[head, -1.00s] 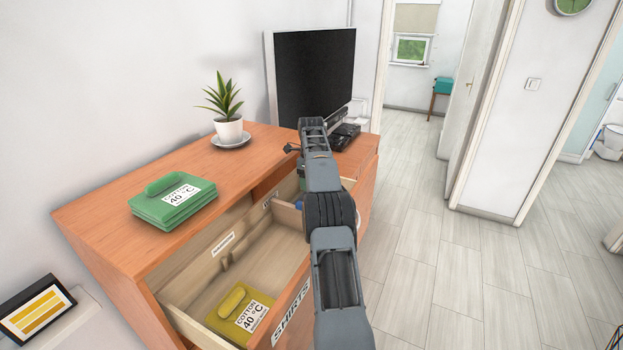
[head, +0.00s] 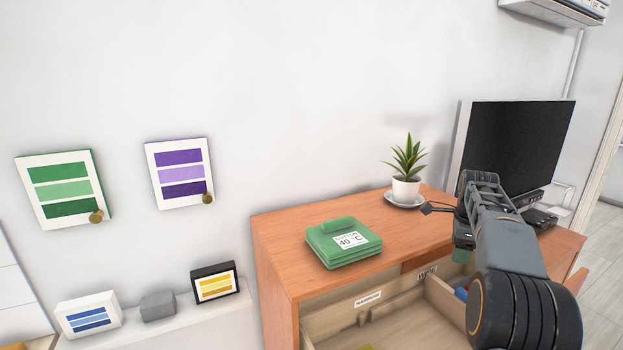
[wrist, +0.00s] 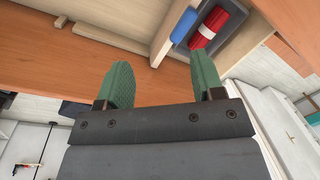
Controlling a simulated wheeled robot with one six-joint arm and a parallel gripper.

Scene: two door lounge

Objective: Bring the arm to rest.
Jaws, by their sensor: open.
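My gripper (wrist: 163,84) shows in the wrist view with its two green fingers spread apart and nothing between them. In the head view my arm reaches in from the lower right, and the green fingertips (head: 462,256) point down near the dresser's front edge, over the open drawer (head: 405,318). Most of the gripper is hidden by my own wrist there. In the wrist view, the red roll (wrist: 218,24) and a blue piece (wrist: 185,25) lie in a compartment beyond the fingers.
A green folded cloth stack (head: 343,245), a potted plant (head: 406,185) on a saucer and a television (head: 520,145) stand on the wooden dresser (head: 275,262). A white shelf (head: 180,318) with small framed pictures is at the left. Pale floor is free at the far right.

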